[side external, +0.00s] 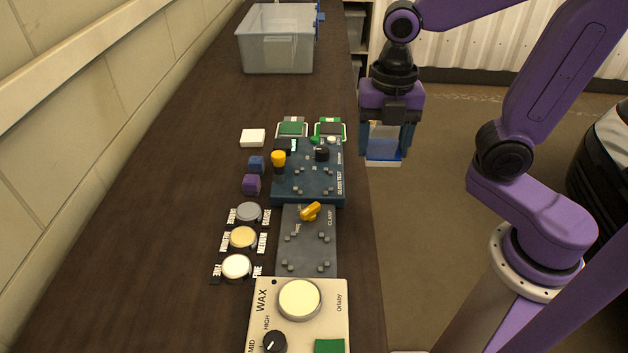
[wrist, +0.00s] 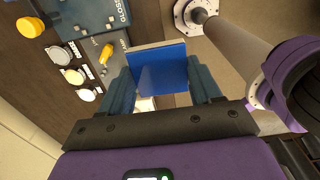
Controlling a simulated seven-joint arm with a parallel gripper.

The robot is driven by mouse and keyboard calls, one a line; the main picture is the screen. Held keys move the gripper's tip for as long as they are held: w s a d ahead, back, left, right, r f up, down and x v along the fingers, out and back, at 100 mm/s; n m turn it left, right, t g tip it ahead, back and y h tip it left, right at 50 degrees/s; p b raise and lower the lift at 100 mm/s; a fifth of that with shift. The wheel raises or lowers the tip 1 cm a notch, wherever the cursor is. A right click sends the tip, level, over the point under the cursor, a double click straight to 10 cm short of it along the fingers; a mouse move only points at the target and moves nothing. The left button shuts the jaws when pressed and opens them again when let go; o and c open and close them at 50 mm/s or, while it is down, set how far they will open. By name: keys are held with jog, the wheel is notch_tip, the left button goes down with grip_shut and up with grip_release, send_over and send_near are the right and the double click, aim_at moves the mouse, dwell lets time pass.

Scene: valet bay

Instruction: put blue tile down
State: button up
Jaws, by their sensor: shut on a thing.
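My gripper (side external: 387,148) is shut on the blue tile (wrist: 162,76). In the wrist view the tile is a flat blue square with a pale edge, held between the two dark fingers. In the side view the tile (side external: 383,158) shows as a pale and blue piece low between the fingers. The gripper is in the air and appears just right of the bench's right edge, with floor behind it. It is beside the dark blue gloss-test box (side external: 309,187). How high the tile is above the bench level is hard to tell.
Two green-and-grey pads (side external: 330,127) lie behind the gloss-test box. A white block (side external: 252,138), a blue cube (side external: 256,164) and a purple cube (side external: 251,184) are to its left. The clamp panel (side external: 307,248) and wax unit (side external: 325,300) are in front. A clear bin (side external: 275,52) stands far back; bench before it is clear.

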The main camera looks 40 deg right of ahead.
jog(key=w+a+f, duration=0.2)
jog(key=w+f, duration=0.2)
jog(key=w, duration=0.5)
send_over(313, 182)
jog(key=f, duration=0.5)
jog(key=shift+s+d+f, duration=0.1)
jog(key=shift+s+f, duration=0.05)
jog(key=shift+s, duration=0.2)
jog(key=shift+w+f, duration=0.3)
jog(key=shift+f, duration=1.55)
jog(key=shift+f, duration=0.1)
jog(key=o, duration=0.8)
